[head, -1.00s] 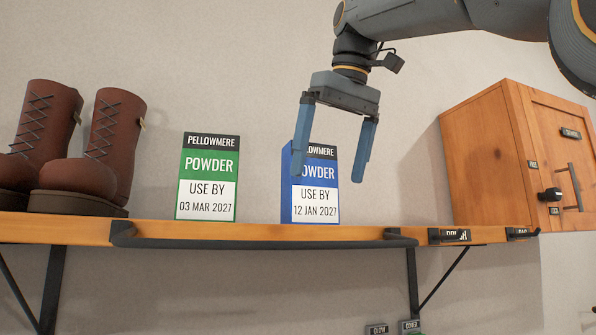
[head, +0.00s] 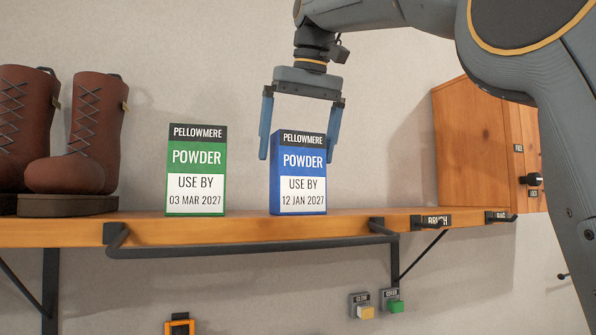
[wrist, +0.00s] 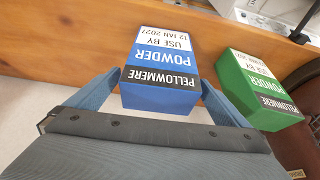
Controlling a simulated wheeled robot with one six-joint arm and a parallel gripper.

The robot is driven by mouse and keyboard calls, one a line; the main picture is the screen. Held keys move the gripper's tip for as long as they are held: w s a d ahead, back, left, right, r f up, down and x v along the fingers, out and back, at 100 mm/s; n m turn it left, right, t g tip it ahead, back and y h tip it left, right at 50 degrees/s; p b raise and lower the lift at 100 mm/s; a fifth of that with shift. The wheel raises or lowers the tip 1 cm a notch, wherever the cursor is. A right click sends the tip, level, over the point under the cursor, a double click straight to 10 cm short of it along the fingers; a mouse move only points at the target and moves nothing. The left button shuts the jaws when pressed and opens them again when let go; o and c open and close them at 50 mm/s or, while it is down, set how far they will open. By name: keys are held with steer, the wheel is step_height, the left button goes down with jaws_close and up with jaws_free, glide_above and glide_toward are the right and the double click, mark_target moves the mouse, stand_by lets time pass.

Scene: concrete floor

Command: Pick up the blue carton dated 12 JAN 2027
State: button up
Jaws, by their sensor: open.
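The blue carton (head: 298,173), labelled PELLOWMERE POWDER, USE BY 12 JAN 2027, stands upright on the wooden shelf (head: 250,229). My gripper (head: 298,156) is open, pointing down over the carton's top. In the head view one finger is at the carton's left and the other at its right, near its upper part. In the wrist view the blue carton (wrist: 160,75) shows between the two fingers, with its top towards the gripper. I cannot tell whether the fingers touch it. A green carton (head: 196,170), dated 03 MAR 2027, stands to its left, also in the wrist view (wrist: 258,90).
Brown boots (head: 90,135) stand at the shelf's left end. A wooden cabinet (head: 470,150) is at the right. A dark rail (head: 250,248) runs along the shelf's front edge. Green (head: 396,306) and yellow (head: 366,312) buttons are on the wall below.

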mark_target(295, 172)
steer(key=shift+p+x, duration=0.9)
steer(key=shift+x, duration=1.85)
steer(key=shift+s+d, duration=0.1)
steer(key=shift+c, duration=0.4)
steer(key=c, duration=1.4)
